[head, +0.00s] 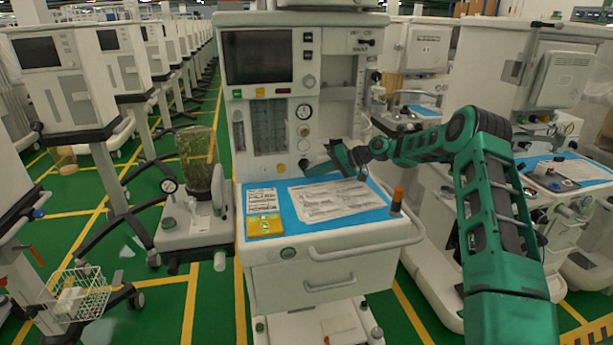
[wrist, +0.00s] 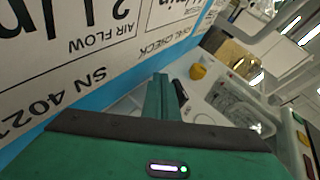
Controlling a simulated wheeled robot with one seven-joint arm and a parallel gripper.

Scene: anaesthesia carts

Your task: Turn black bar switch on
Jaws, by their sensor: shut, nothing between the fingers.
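My gripper (head: 322,167) is shut and empty, in front of the lower panel of the middle anaesthesia cart (head: 275,185), above its work surface. In the wrist view the closed green fingers (wrist: 160,97) point toward the cart's panel. A small black bar-shaped piece (wrist: 181,93), likely the black bar switch, lies just right of the fingertips. I cannot tell whether the fingers touch it or which way it is set. In the head view my gripper hides part of this area. A yellow knob (wrist: 198,71) is beyond the fingertips; it also shows in the head view (head: 281,168).
Papers (head: 330,200) lie on the cart's blue work surface (head: 375,188), close under my gripper. An orange-topped cylinder (head: 397,200) stands at the surface's right edge. A yellow box (head: 264,222) is at its front left. Other carts stand on both sides.

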